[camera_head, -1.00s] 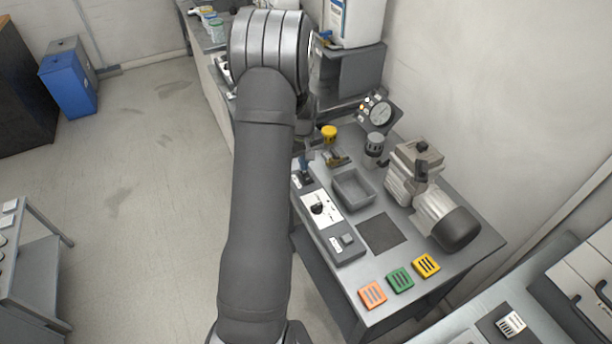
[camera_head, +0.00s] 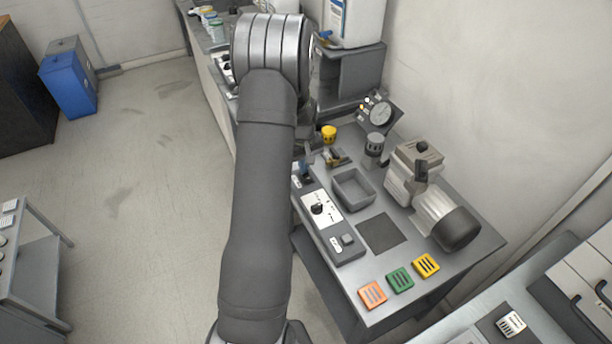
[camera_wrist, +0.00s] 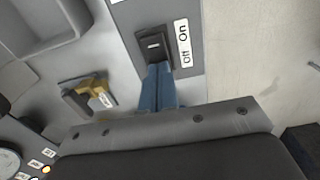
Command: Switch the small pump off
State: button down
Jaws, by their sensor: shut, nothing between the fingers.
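A black rocker switch (camera_wrist: 153,45) sits on a grey control strip in the wrist view. Beside it a white label (camera_wrist: 183,45) reads "On" at the far end and "Off" at the end nearer my gripper. Which side is pressed I cannot tell. My gripper (camera_wrist: 159,70) has its blue fingers shut together and empty, with their tips at the near, Off-side edge of the switch. Whether they touch it is unclear. In the head view only the blue fingertips (camera_head: 304,168) show beside my arm, over the strip's far end. A grey pump with a motor (camera_head: 432,200) stands on the bench.
The strip also carries a dial on a white plate (camera_head: 320,207) and a grey button (camera_head: 347,239). A grey tray (camera_head: 352,201), a brass valve (camera_head: 335,157), a yellow knob (camera_head: 329,133) and a gauge (camera_head: 381,113) are close by. Coloured blocks (camera_head: 400,278) lie in front.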

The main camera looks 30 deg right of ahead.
jog(key=shift+r, duration=3.5)
jog(key=shift+f, duration=3.55)
jog(key=shift+r, duration=0.15)
